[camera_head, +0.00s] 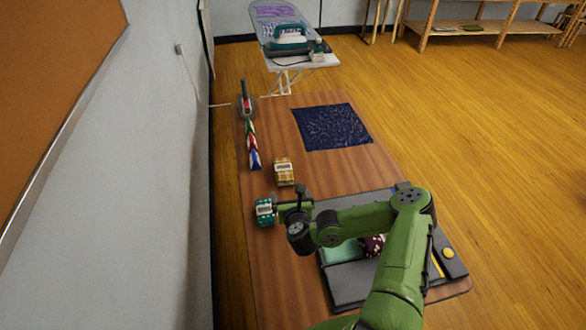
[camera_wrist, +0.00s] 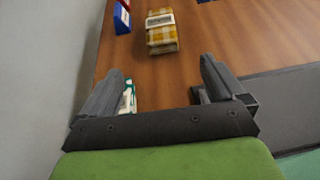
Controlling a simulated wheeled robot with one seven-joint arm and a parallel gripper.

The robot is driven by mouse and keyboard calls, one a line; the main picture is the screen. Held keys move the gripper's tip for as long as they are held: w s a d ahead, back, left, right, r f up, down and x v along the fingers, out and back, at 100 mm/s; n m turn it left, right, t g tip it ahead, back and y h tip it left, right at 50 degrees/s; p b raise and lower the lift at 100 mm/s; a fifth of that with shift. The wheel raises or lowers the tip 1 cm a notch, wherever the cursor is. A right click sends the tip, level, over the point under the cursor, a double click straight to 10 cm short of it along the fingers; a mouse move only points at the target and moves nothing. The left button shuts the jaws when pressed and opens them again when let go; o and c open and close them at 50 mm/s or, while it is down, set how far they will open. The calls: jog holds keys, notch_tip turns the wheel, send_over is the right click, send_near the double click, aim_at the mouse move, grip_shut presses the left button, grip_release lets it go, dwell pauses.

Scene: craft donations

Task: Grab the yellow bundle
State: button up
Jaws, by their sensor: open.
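The yellow bundle (camera_head: 284,171) is a small yellow-and-white checked block with a pale label band, lying on the wooden table. It also shows in the wrist view (camera_wrist: 162,32), ahead of my gripper and apart from it. My gripper (camera_wrist: 165,85) is open, with bare table between its fingers. In the head view my gripper (camera_head: 283,207) is beside a teal bundle with a white label (camera_head: 264,212), on the near side of the yellow bundle. In the wrist view the teal bundle (camera_wrist: 129,98) is partly hidden behind the left finger.
A row of colored packets (camera_head: 252,148) stands along the table's left edge by the wall. A dark blue cloth (camera_head: 332,127) lies flat at the far right. A grey tray (camera_head: 350,284) with folded fabric is under my arm. Bare table (camera_head: 325,174) lies right of the yellow bundle.

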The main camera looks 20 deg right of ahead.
aim_at(285, 176)
jog(key=b+x, duration=0.5)
jog(key=x, duration=1)
jog(key=shift+w+d+f+b, duration=0.1)
jog(key=shift+w+f+b, duration=0.1)
jog(key=shift+f+b, duration=0.15)
jog(key=shift+r, duration=0.15)
